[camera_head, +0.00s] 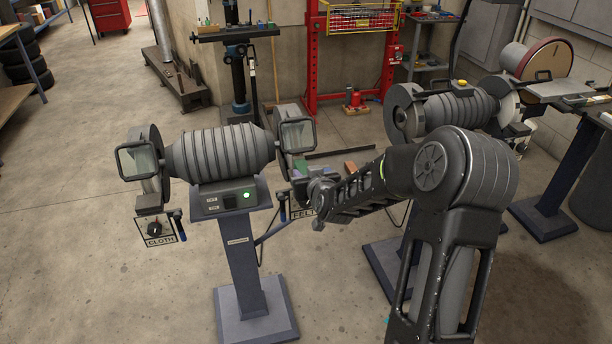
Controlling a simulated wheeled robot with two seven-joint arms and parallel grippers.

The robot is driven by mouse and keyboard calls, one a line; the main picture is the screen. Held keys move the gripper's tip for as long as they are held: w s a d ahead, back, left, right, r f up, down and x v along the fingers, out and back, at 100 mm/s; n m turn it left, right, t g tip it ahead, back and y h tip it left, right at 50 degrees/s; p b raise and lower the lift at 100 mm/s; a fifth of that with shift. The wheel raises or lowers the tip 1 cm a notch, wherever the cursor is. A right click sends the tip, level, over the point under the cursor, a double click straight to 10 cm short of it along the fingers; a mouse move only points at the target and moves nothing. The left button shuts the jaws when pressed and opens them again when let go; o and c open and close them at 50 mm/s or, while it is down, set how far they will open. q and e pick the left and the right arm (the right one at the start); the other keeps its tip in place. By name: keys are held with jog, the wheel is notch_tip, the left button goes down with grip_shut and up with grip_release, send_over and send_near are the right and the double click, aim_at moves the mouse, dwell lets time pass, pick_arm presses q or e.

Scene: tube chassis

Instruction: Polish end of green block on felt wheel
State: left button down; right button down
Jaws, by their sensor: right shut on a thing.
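The buffing machine (220,152) stands on a blue pedestal, with a lit green button on its control box. Its right-hand wheel, the felt wheel (284,140), sits behind a clear shield, above a partly hidden sign that seems to read FELT (302,213). My right arm reaches in from the right, and my right gripper (304,178) is shut on the green block (300,167), close by the felt wheel's lower right. The arm hides part of the block, and I cannot tell whether it touches the wheel. My left gripper is not in view.
The left wheel (147,160) has a CLOTH sign (160,240) below it. A second grinder (458,108) stands behind my right arm, with a disc sander (540,60) at the far right. A red press frame (313,60) is at the back.

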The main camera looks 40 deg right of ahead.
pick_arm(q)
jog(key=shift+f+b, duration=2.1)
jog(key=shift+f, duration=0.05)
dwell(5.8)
